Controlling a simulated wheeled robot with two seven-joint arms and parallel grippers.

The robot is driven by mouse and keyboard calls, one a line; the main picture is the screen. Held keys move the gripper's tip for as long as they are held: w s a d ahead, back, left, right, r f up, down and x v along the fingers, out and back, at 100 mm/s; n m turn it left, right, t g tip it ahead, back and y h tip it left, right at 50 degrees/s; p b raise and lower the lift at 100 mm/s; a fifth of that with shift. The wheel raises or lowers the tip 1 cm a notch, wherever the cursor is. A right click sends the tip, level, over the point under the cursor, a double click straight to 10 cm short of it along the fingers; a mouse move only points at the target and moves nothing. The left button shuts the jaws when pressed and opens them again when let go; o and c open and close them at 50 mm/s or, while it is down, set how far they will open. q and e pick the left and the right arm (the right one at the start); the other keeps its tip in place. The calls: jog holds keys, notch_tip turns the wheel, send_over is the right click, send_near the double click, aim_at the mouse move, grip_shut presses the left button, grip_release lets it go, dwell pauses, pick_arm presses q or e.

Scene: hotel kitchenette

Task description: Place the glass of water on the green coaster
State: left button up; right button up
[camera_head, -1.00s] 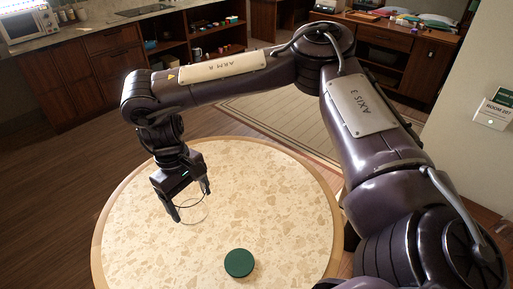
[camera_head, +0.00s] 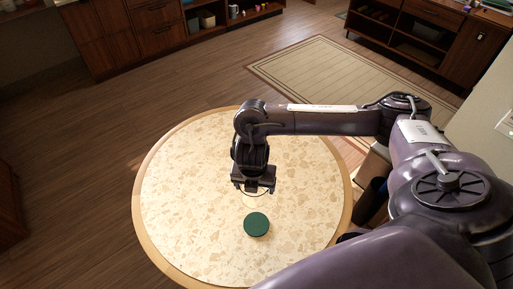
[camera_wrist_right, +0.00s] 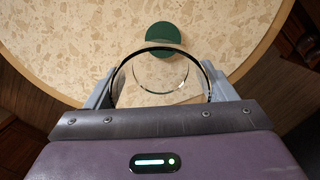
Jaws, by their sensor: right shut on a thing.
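The green coaster (camera_head: 257,224) lies flat on the round table, just in front of my right gripper. It also shows in the right wrist view (camera_wrist_right: 163,35), beyond the glass. My right gripper (camera_head: 254,190) is shut on the clear glass of water (camera_wrist_right: 160,76), with a finger on each side. The glass looks upright, behind the coaster rather than over it. In the head view the gripper hides most of the glass. I cannot tell the water level or whether the glass clears the table. My left gripper is not in view.
The round speckled table (camera_head: 190,190) with a wooden rim is otherwise bare, with free room around the coaster. A striped rug (camera_head: 330,75) and dark wooden cabinets (camera_head: 140,40) lie beyond. A wall stands at the right.

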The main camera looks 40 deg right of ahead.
jog(key=shift+s+d, duration=0.1)
jog(key=shift+d, duration=0.05)
jog(key=shift+f+n, duration=0.25)
jog(key=shift+n, duration=0.05)
jog(key=b, duration=0.4)
send_over(256, 223)
notch_tip(256, 223, down, 6)
jog(key=shift+s+f, duration=0.1)
pick_arm(q)
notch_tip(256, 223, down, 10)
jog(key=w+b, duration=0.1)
jog(key=b, duration=0.5)
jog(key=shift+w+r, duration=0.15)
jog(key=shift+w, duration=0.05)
pick_arm(e)
jog(key=shift+w+d+f, duration=0.1)
jog(key=shift+f, duration=3.25)
jog(key=shift+w+d+f, duration=0.1)
jog(key=shift+f, duration=3.2)
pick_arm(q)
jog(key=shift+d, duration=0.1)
pick_arm(e)
jog(key=shift+a, duration=0.1)
